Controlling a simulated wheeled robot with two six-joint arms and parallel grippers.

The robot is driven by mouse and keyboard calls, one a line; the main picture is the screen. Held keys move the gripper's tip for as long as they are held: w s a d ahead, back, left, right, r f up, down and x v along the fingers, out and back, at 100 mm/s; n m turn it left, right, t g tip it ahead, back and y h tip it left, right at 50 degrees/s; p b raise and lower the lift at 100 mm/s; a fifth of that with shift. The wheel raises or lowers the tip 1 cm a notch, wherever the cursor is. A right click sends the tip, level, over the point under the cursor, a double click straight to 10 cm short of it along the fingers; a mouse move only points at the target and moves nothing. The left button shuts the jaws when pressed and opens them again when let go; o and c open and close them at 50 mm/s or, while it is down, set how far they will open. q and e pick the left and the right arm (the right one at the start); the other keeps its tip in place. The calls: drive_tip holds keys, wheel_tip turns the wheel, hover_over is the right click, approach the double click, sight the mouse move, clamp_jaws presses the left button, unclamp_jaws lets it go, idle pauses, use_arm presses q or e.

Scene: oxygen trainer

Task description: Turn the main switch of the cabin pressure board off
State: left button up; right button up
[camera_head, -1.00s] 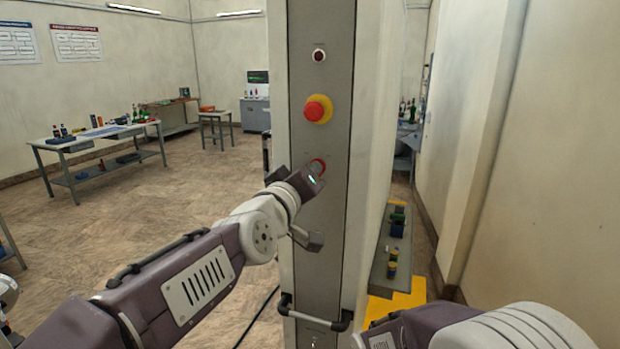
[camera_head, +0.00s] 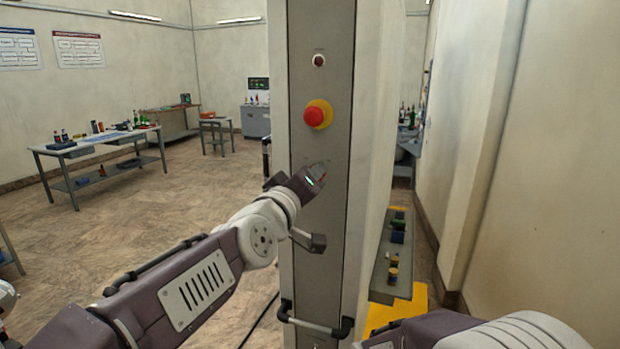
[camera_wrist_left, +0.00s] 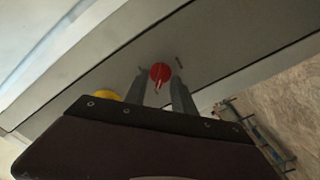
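The cabin pressure board is a tall grey panel (camera_head: 319,230) on the front of a pale column. A round red knob with a white line, taken as the main switch, shows in the left wrist view (camera_wrist_left: 160,73). In the head view only a bit of its red shows behind my left gripper (camera_head: 318,178). In the left wrist view the two grey fingers (camera_wrist_left: 160,88) stand apart, one on each side of the knob, with small gaps. Whether they touch it cannot be told. My right gripper is out of view; only part of the right arm shows at the lower right.
A red mushroom button on a yellow ring (camera_head: 318,114) sits above the knob, with a dark red lamp (camera_head: 319,60) higher up. A black-ended handle (camera_head: 315,323) sticks out below. A grey shelf (camera_head: 380,285) with small items is to the right.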

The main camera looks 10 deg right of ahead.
use_arm(q)
drive_tip(key=v, duration=0.9)
